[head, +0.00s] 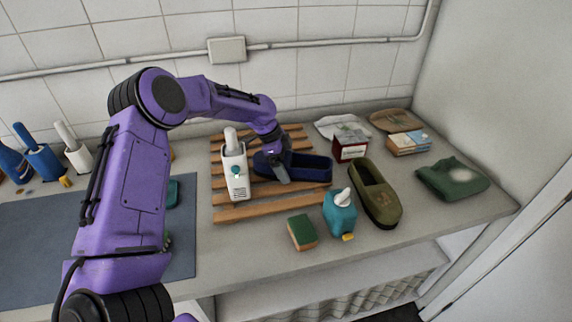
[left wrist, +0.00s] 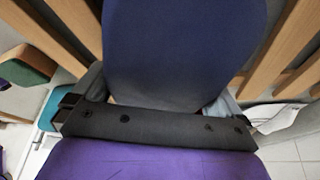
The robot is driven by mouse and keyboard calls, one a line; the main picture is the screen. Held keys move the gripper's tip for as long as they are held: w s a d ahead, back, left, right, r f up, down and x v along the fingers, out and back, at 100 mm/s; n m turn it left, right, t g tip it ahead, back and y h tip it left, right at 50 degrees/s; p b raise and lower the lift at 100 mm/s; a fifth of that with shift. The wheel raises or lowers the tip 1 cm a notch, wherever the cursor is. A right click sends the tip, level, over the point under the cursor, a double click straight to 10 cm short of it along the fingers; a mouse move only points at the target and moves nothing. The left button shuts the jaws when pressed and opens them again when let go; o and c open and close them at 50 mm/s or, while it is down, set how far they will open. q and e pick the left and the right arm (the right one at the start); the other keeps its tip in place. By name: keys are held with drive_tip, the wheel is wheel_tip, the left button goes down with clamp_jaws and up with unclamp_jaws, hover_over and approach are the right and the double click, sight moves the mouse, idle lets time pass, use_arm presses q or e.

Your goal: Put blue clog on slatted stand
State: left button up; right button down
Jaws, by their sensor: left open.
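The blue clog (head: 308,168) lies on the slatted stand (head: 255,211), its long side running left to right. It fills the middle of the left wrist view as a dark blue surface (left wrist: 185,50), with wooden slats (left wrist: 270,45) on both sides. My left gripper (head: 280,172) is over the clog's left part, with its open fingers on either side of the clog in the left wrist view. I cannot tell whether the fingers touch it. My right gripper is not in view.
The front counter edge is clear.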

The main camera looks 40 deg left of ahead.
use_arm(q)
drive_tip(key=shift+a+r, duration=0.1)
drive_tip(key=shift+r, duration=0.4)
drive_tip(key=b+v, duration=0.1)
drive_tip(key=v, duration=1)
drive_tip(key=shift+a+r+b, duration=0.1)
drive_tip(key=shift+b, duration=0.2)
